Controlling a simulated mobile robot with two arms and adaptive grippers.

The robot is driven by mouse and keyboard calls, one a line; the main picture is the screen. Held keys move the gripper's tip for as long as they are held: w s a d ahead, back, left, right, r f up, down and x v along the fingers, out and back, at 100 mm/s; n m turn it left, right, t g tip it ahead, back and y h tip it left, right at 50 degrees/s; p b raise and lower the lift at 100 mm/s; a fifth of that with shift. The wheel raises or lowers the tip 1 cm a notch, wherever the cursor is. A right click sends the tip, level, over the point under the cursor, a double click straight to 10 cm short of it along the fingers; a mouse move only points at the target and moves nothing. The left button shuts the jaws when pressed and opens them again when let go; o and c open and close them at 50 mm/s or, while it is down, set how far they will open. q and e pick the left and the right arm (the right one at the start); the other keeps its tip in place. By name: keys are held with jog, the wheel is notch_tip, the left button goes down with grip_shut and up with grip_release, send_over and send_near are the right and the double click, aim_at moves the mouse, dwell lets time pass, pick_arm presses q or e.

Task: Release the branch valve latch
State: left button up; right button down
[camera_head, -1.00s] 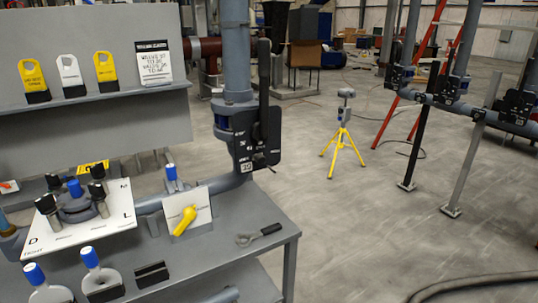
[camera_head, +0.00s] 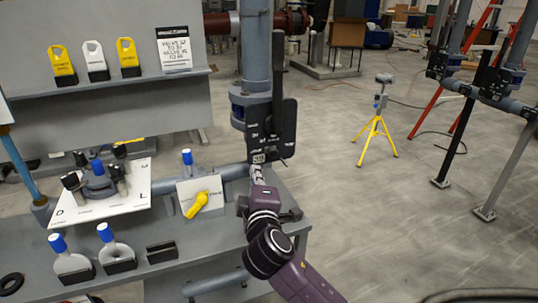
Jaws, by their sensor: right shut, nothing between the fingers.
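A black valve plate (camera_head: 271,128) with a tall black lever (camera_head: 278,75) and a small numbered tag is mounted on the grey vertical pipe (camera_head: 256,55). A separate latch part is too small to make out. My right gripper (camera_head: 257,174) is shut and empty, its tips just below the plate's lower edge; I cannot tell whether they touch it. A smaller valve with a yellow handle (camera_head: 199,204) on a white plate sits to the left of the gripper. My left gripper is not in view.
The grey bench (camera_head: 215,235) carries a white panel with black knobs (camera_head: 130,204), blue-topped rings (camera_head: 72,262) and a black block (camera_head: 161,251). A shelf of tags (camera_head: 96,60) stands behind. A yellow tripod (camera_head: 376,135) stands on open floor at the right.

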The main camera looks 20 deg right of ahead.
jog(key=shift+w, duration=0.15)
jog(key=p, duration=0.3)
send_near(264, 148)
jog(key=w+a, duration=0.2)
jog(key=w, duration=0.1)
jog(key=w+a+r, duration=0.1)
jog(key=shift+w, duration=0.35)
jog(key=d, duration=0.1)
jog(key=d+f+p, duration=0.1)
jog(key=d, duration=0.1)
jog(key=shift+w+d, duration=0.1)
jog(key=shift+d+f, duration=0.1)
jog(key=shift+d, duration=0.3)
jog(key=shift+a+f, duration=0.1)
